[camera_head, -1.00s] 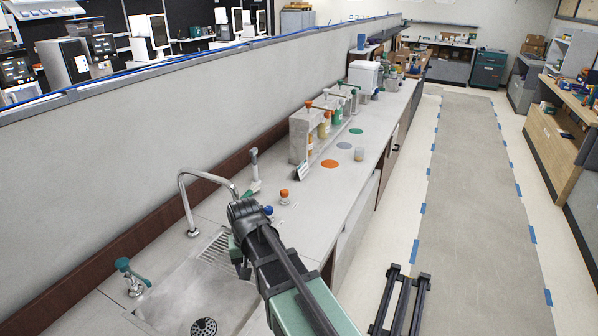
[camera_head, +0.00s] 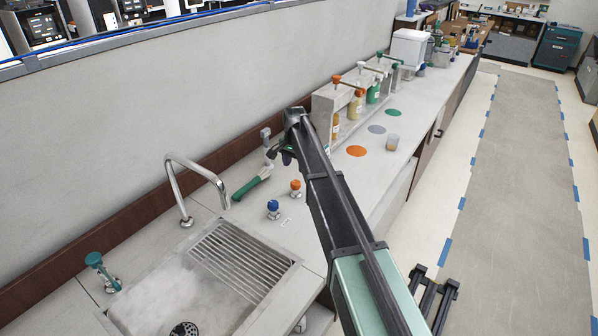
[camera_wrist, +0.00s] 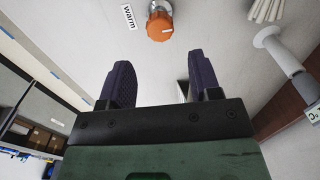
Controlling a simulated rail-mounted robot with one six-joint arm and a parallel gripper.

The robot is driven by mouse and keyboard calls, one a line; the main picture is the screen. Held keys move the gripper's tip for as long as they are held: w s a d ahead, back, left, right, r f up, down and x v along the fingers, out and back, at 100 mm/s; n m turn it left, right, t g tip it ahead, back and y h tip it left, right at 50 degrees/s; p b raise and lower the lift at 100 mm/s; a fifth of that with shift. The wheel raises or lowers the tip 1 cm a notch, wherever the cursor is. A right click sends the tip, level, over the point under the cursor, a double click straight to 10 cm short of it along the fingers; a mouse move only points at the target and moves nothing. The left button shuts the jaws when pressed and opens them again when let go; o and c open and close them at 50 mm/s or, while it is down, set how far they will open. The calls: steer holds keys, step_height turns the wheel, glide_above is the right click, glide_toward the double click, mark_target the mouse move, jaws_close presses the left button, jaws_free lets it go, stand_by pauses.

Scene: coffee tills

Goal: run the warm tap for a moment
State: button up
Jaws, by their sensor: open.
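The orange warm-tap knob (camera_wrist: 160,24) shows at the top of the wrist view, with a label reading "warm" (camera_wrist: 129,17) beside it. In the head view the orange knob (camera_head: 295,187) stands on the counter near a blue knob (camera_head: 273,208). The curved metal spout (camera_head: 178,185) is to their left, beside the sink; no water stream is visible. My gripper (camera_wrist: 162,82) is open and empty, its two dark fingers apart and clear of the orange knob. In the head view my gripper (camera_head: 287,158) is above and behind the knobs, partly hidden by my arm.
The sink's drain rack (camera_head: 240,260) lies below the spout. A green-topped fitting (camera_head: 100,268) stands at the left. A white-grey fitting (camera_wrist: 280,50) is right of my fingers.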

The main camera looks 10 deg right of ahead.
mark_target(296, 182)
step_height(296, 182, down, 10)
steer(key=b, duration=0.9)
steer(key=shift+r, duration=0.2)
steer(key=shift+r+p, duration=0.55)
steer(key=shift+p, duration=0.1)
steer(key=shift+c, duration=1.2)
steer(key=c, duration=0.3)
